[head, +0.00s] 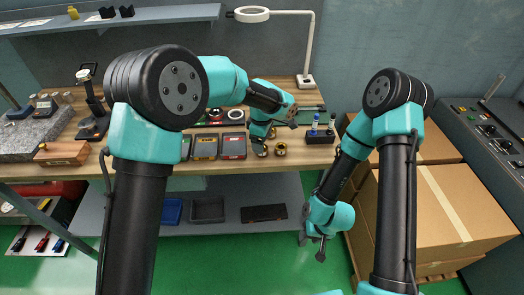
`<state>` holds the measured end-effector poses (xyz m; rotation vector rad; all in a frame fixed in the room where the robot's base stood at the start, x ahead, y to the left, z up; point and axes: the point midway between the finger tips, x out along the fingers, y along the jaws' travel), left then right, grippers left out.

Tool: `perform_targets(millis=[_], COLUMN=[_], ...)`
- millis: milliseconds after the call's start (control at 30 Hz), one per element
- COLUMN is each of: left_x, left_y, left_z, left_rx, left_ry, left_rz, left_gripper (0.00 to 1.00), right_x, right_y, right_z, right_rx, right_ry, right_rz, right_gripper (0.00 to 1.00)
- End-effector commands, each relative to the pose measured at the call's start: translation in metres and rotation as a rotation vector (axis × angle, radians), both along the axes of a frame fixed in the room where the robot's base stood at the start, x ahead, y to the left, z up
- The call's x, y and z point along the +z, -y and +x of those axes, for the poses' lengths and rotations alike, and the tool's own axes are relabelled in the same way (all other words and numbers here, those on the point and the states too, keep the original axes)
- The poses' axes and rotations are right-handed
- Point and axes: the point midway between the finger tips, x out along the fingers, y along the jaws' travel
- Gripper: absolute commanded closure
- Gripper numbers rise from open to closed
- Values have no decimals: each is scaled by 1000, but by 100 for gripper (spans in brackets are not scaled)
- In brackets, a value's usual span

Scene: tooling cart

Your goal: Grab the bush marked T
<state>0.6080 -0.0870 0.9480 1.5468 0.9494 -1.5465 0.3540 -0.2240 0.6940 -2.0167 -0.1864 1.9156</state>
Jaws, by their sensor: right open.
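No letter T can be read on either at this size.
Small trays (204,147) stand left of the bushes. A black block (320,137) with upright items is to the right. A lamp (309,50) rises at the back. Cardboard boxes (430,210) fill the right side. A grey lower shelf (225,226) runs beneath the bench.

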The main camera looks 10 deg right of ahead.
Motion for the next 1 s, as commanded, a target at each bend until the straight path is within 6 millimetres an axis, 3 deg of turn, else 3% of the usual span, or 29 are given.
perform_targets(millis=[233, 733, 1000], left_x=[-31, -33, -33], left_y=[1, 1, 1], left_z=[-1, 0, 0], left_rx=[1, 1, 1], left_ry=[0, 2, 1], left_rz=[1, -1, 0], left_gripper=[27, 27, 51], right_x=[0, 0, 0], right_y=[0, 0, 0], right_z=[0, 0, 0], right_rx=[0, 0, 0], right_ry=[0, 0, 0], right_rz=[0, 0, 0], right_gripper=[57, 57, 57])
